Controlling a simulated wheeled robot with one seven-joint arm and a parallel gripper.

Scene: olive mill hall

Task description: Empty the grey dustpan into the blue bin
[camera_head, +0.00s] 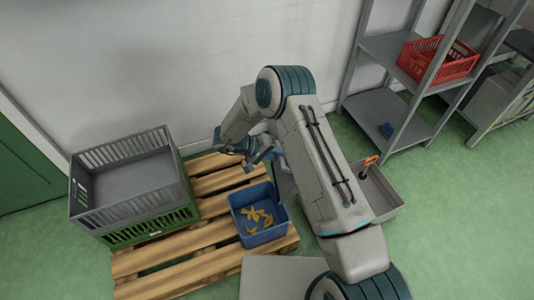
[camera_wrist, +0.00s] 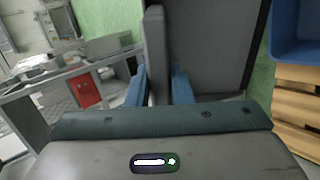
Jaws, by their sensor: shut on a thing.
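The blue bin (camera_head: 237,203) stands on the wooden pallet, with several yellow peel-like scraps (camera_head: 256,220) inside it. My gripper (camera_head: 262,152) is above and behind the bin, with its blue fingers (camera_wrist: 160,88) shut on the upright handle of the grey dustpan (camera_wrist: 207,45). In the head view the dustpan (camera_head: 284,180) shows only as a steeply tilted grey piece beside the bin's right rim, partly hidden by my arm. I see nothing on the part of its face that shows. The bin's edge also shows at the right of the wrist view (camera_wrist: 295,50).
A grey crate (camera_head: 130,205) stacked on a green one stands on the pallet's left. A grey tray (camera_head: 385,205) with an orange-handled tool (camera_head: 370,161) lies right of my arm. Shelves with a red crate (camera_head: 465,65) stand behind.

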